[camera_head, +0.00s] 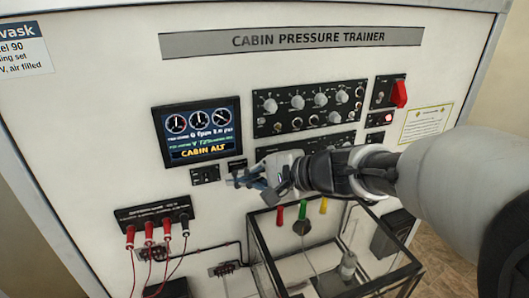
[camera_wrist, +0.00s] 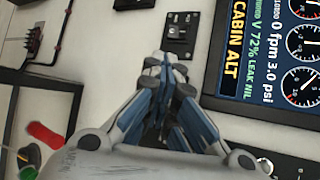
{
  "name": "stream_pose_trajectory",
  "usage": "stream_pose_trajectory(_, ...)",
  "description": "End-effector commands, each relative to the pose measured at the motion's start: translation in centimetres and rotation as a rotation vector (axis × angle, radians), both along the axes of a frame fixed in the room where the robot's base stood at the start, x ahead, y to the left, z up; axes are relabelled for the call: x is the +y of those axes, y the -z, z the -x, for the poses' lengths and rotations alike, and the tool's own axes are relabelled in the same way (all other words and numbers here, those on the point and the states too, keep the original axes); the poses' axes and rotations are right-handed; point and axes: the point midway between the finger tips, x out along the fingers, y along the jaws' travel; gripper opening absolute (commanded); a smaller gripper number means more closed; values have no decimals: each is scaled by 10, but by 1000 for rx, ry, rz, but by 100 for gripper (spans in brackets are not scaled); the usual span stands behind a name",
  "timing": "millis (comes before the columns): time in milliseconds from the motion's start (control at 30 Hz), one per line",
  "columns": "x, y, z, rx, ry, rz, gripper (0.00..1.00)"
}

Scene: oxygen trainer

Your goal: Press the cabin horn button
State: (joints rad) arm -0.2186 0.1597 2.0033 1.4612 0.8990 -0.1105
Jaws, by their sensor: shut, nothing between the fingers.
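My gripper (camera_head: 236,180) is shut and empty in front of the trainer panel, below the lower right of the display. In the wrist view its fingertips (camera_wrist: 163,62) are together, beside the near end of a small black control plate (camera_wrist: 181,36). The plate has small dark controls, and its label is too small to read. In the head view this plate (camera_head: 205,174) sits under the display, just left of my fingertips. I cannot tell which control is the cabin horn button, nor whether my fingertips touch the panel.
The display (camera_head: 199,131) reads CABIN ALT. A knob panel (camera_head: 310,106) and a red switch (camera_head: 400,94) are to the right. A socket block with red and black leads (camera_head: 153,215) is lower left. A clear-walled box (camera_head: 272,268) stands below my arm.

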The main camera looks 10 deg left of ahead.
Motion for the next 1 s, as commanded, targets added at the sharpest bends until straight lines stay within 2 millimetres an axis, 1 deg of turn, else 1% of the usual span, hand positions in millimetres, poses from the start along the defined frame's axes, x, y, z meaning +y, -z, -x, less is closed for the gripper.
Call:
stream_pose_trajectory(533, 1, 0, -2, -1, 2, 0, 0)
stream_pose_trajectory(900, -8, 1, 12, -1, 2, 0, 0)
stream_pose_trajectory(1000, -8, 1, 12, 0, 1, 0, 0)
